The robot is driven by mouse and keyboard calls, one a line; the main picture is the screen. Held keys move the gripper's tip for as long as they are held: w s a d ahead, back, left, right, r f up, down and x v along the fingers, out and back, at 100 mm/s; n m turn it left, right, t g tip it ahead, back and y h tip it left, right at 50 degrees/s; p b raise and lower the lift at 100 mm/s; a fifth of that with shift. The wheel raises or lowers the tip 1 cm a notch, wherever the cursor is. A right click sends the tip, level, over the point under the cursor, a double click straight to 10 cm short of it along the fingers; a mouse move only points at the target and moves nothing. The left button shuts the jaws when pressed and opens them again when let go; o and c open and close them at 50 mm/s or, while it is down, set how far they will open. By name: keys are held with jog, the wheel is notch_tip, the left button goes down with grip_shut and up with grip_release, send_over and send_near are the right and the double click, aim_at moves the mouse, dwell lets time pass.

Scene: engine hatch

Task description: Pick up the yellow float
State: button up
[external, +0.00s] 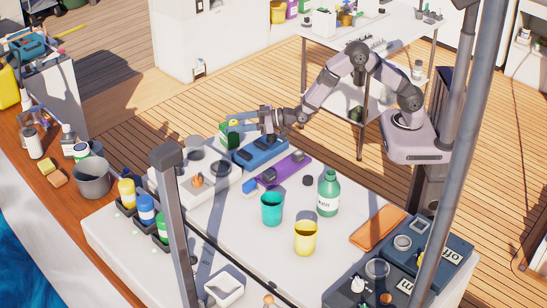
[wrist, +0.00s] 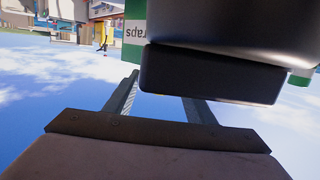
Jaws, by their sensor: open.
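My gripper (external: 242,119) is open at the far left end of the table, by a green container (external: 229,137). That container, with a white label, also shows in the wrist view (wrist: 135,22), its lettering upside down. A small yellow patch (external: 234,123) shows at the container's top beside my fingers. I cannot tell for certain that this yellow is the float.
A blue case (external: 262,152) lies under my wrist, with a purple tool (external: 285,170) in front. A teal cup (external: 271,209), yellow cup (external: 305,238) and green bottle (external: 328,194) stand mid-table. A grey post (external: 175,220) rises at the front. A white tray (external: 205,180) is nearby.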

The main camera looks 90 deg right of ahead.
aim_at(233, 121)
jog(key=shift+w, duration=0.1)
jog(key=c, duration=1.2)
jog(key=shift+r, duration=0.15)
notch_tip(233, 121, up, 10)
jog(key=shift+f+b, duration=0.15)
jog(key=shift+b, duration=1)
jog(key=shift+w+d+f+p, duration=0.2)
jog(key=shift+w+d+f, duration=0.15)
jog(key=shift+f, duration=1.3)
jog(key=shift+w+d+f+p, duration=0.15)
jog(key=shift+w+d+f, duration=0.2)
jog(key=shift+f, duration=1.25)
jog(key=shift+w+d+f+p, duration=0.2)
jog(key=shift+w+d+f, duration=0.15)
jog(key=shift+f, duration=1.3)
